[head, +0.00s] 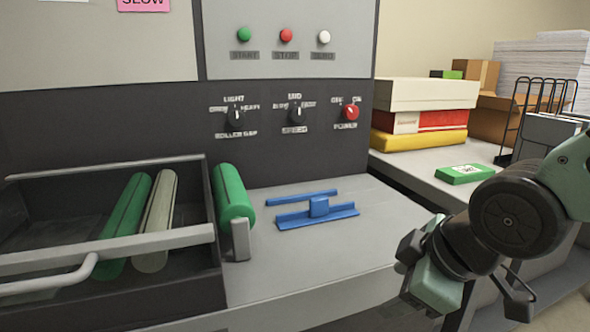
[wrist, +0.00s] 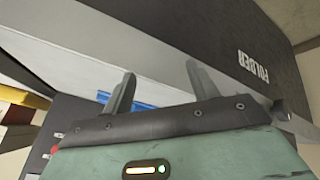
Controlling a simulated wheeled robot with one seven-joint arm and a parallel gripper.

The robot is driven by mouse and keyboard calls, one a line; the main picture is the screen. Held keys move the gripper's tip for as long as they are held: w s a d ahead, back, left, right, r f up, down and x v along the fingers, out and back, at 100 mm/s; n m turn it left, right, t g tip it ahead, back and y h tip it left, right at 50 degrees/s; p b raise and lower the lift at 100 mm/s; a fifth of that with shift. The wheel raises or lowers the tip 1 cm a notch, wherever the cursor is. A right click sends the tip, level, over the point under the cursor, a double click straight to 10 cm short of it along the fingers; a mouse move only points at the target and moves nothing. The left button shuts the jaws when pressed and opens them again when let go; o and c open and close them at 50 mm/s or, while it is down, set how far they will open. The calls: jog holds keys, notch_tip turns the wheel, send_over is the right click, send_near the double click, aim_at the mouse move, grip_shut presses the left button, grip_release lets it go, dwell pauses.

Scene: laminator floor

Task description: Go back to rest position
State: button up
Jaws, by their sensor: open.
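My gripper (wrist: 160,88) shows in the wrist view with its two grey fingers spread apart and nothing between them. In the head view my arm is folded at the right, and my gripper (head: 434,284) hangs at its lower end, beside the right edge of the machine's grey shelf (head: 375,235). Its fingertips are hard to make out there. It is apart from the things on the shelf and on the side table.
A blue bracket-like part (head: 318,208) and a green roller (head: 232,197) lie on the shelf. An open dark tray (head: 212,270) holds two rollers. A side table (head: 405,167) carries boxes, a green packet (head: 465,174) and a wire rack (head: 545,110). A surface marked FOLDER (wrist: 252,68) shows in the wrist view.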

jog(key=s+f+m+g+h+b, duration=0.25)
jog(key=s+f+m+g, duration=0.3)
jog(key=s, duration=0.85)
notch_tip(320, 180, up, 16)
jog(key=p, duration=1.8)
jog(key=shift+w+a+r+n, duration=0.25)
jog(key=shift+w+a+n, duration=0.1)
jog(key=shift+a+n, duration=0.1)
